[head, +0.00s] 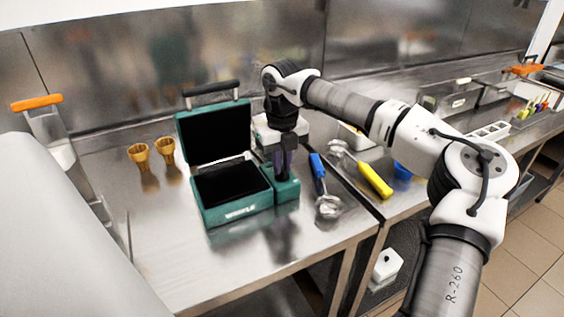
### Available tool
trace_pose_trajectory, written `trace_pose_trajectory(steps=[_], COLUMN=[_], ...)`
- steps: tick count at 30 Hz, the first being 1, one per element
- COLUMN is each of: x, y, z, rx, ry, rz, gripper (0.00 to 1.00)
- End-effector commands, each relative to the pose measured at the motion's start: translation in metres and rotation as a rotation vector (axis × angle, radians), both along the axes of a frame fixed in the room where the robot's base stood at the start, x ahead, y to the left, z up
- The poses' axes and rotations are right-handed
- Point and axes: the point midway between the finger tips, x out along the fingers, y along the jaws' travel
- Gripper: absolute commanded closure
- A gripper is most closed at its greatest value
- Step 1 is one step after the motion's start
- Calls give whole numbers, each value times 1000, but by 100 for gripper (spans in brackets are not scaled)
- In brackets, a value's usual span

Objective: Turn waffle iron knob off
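The waffle iron (236,212) is a green box with black plates, standing on the steel counter with its lid (213,132) raised. A green control section (287,189) is joined to its right side. My gripper (284,174) points down over this section, with its dark fingers at or just above its top. The knob is not visible; the fingers seem to cover that spot. I cannot tell whether the fingers touch or grasp it, or how far apart they are.
Two waffle cones (152,151) stand left of the iron. A blue-handled scoop (322,185) and a yellow-handled scoop (366,175) lie close to its right. The counter's front edge (300,253) is near.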

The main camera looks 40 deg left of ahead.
Motion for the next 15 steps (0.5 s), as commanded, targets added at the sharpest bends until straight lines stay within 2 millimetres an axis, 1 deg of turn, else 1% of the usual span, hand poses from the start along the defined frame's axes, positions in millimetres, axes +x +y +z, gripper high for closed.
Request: trace_pose_trajectory(steps=[1, 5, 12, 15], x=[0, 0, 0, 0], y=[0, 0, 0, 0], z=[1, 1, 0, 3], rx=[1, 1, 1, 1], ry=[-2, -1, 0, -1], rz=[1, 1, 0, -1], gripper=[82, 65, 65, 65])
